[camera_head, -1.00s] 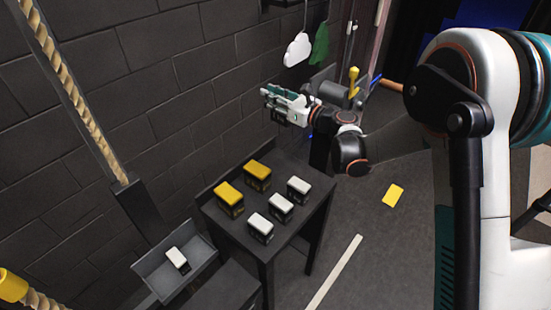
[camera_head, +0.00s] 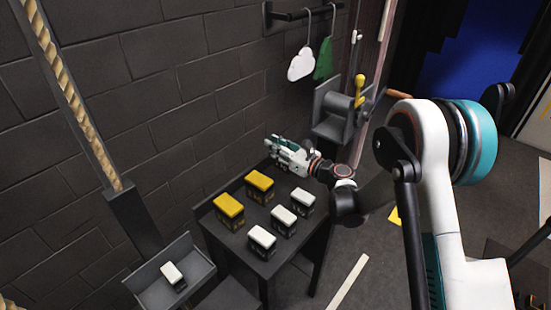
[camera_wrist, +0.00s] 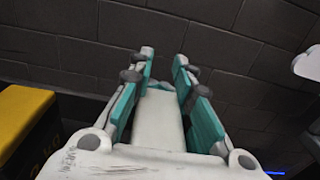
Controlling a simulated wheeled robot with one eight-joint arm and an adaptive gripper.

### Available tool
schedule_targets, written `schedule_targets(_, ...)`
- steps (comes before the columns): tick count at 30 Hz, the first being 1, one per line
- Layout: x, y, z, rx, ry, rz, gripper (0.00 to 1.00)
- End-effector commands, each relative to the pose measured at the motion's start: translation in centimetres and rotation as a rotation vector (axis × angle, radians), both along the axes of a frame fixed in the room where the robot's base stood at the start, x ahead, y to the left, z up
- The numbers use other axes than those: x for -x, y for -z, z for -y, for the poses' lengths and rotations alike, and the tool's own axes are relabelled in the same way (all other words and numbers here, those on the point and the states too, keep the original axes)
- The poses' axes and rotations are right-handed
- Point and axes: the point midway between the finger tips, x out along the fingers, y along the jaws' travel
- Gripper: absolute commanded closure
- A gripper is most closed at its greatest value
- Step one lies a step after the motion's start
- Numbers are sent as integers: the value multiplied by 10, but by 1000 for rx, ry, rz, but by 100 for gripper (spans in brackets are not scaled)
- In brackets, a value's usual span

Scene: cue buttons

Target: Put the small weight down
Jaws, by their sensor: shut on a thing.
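My gripper (camera_head: 276,142) is over the back right part of the small dark table (camera_head: 233,246), beyond the yellow-topped weights. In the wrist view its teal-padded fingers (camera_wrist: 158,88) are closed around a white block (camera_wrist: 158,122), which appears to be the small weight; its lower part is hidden. On the table stand two yellow-topped weights (camera_head: 229,205) (camera_head: 259,181) and three white-topped ones (camera_head: 262,238) (camera_head: 284,216) (camera_head: 303,197). A yellow-topped weight (camera_wrist: 22,125) is close at the left in the wrist view. I cannot tell the held weight's height above the table.
A grey tray (camera_head: 200,270) at lower left holds a white-topped block (camera_head: 173,274). A brick wall (camera_head: 170,120) runs behind the table. A grey box with a yellow-knobbed lever (camera_head: 359,84) stands behind my gripper. A white cloud (camera_head: 301,65) and green shape (camera_head: 324,60) hang above.

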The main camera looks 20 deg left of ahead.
Motion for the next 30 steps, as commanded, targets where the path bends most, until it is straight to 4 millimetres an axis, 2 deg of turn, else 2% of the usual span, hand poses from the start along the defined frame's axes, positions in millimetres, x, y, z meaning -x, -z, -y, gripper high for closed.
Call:
schedule_targets(10, 0, 39, 0, -1, 0, -1, 100)
schedule_targets(17, 0, 41, 0, 0, 0, 0, 100)
schedule_targets(18, 0, 42, 0, 1, 0, 1, 79)
schedule_targets(21, 0, 42, 0, 1, 0, 1, 56)
schedule_targets(22, 0, 42, 0, 0, 0, 1, 52)
schedule_targets(30, 0, 41, 0, 0, 0, 0, 52)
